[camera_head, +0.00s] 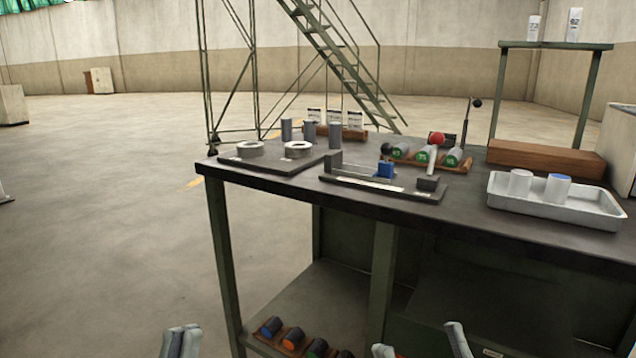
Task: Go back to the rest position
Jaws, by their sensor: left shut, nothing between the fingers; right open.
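My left gripper (182,341) shows at the bottom edge, left of the workbench, with its fingers together and nothing between them. My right gripper (421,343) is at the bottom edge in front of the bench, its two fingers spread wide and empty. Both are cut off by the frame and stand apart from the workbench (270,184). My arms behind the fingers are out of view.
The bench bears a dark plate with rings (299,149), a fixture with a blue block (385,170), green-ended billets (453,157) and a white tray (600,212) with two cylinders. Its lower shelf (315,293) holds several billets. Open floor (100,220) lies left.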

